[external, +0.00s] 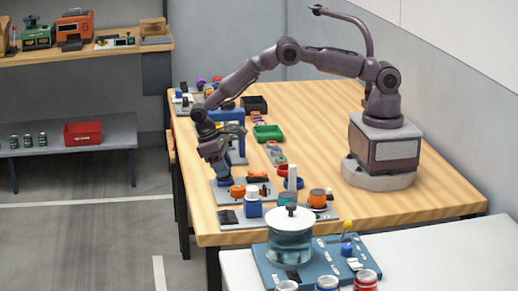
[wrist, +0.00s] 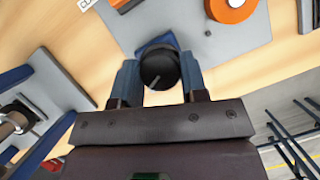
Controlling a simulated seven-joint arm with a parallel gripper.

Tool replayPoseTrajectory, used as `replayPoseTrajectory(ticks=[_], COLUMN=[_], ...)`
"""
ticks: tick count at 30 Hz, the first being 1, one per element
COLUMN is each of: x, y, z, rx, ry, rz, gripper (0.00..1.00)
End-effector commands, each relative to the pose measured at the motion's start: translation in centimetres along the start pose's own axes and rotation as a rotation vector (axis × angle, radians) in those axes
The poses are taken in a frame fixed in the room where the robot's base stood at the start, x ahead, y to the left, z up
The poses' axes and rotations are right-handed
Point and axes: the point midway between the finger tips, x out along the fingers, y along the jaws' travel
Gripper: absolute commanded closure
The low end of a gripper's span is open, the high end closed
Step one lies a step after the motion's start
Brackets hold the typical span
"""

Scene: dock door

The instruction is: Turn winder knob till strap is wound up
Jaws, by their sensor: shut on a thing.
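A round black knob (wrist: 158,68) with a pale pointer line sits on a blue mount (wrist: 157,42) in the wrist view. My gripper (wrist: 160,76) has one blue finger on each side of the knob and is shut on it. In the external view my gripper (external: 222,160) points down at the grey plate (external: 222,196), and its fingers hide the knob. An orange disc (wrist: 228,9) lies on the plate near the knob, cut off by the top edge in the wrist view. I cannot make out the strap clearly.
A blue frame (external: 229,116) stands just behind my gripper. A green tray (external: 268,132) and a black tray (external: 254,104) are farther back. A second plate with a blue-and-white block (external: 253,205) is in front. The table's right half (external: 310,120) is mostly clear.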

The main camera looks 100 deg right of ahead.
Motion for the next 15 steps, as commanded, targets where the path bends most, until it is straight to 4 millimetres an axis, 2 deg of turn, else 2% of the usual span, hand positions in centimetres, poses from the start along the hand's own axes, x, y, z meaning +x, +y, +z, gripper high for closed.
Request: replayPoseTrajectory(ticks=[1,3,4,11,15], x=[-0.16,-0.14,-0.12,-0.06,-0.71], y=[-0.14,-0.12,-0.11,-0.04,-0.03], z=[-0.09,-0.08,-0.07,-0.04,-0.06], rx=[-0.002,-0.002,-0.002,-0.002,-0.002], ry=[0.007,0.006,0.005,0.003,0.003], rz=[-0.003,-0.003,-0.002,-0.001,-0.001], gripper=[0.56,0.39,0.35,0.35,0.35])
